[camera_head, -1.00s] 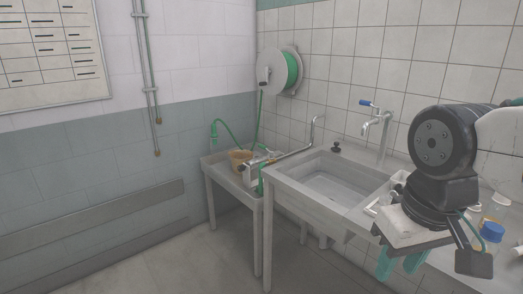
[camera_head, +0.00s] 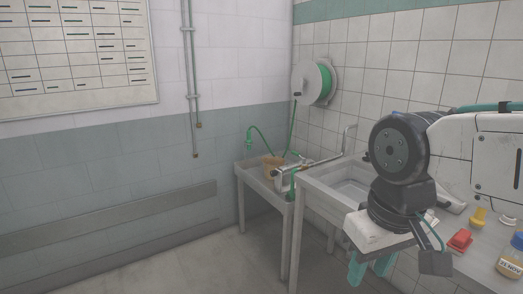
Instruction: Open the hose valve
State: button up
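A green hose (camera_head: 262,134) arches over a small side table by the wall, and a line of it runs up to a white reel (camera_head: 309,80) with green hose wound on it. Metal pipework (camera_head: 318,163) with small fittings lies by the small table; I cannot make out which part is the hose valve or how its handle stands. My gripper (camera_head: 370,275) has teal fingers, points down at the lower right and is far from the hose. The fingers stand apart, with nothing seen between them.
A sink (camera_head: 313,198) stands beside the small table (camera_head: 246,180), which holds a tan pot (camera_head: 271,167). On the counter at right are a red item (camera_head: 460,241), a yellow item (camera_head: 479,217) and a blue-capped jar (camera_head: 511,258). The floor at left is clear.

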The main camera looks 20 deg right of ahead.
aim_at(294, 153)
jog(key=u, duration=0.05)
jog(key=i, duration=1.35)
jog(key=z, duration=0.75)
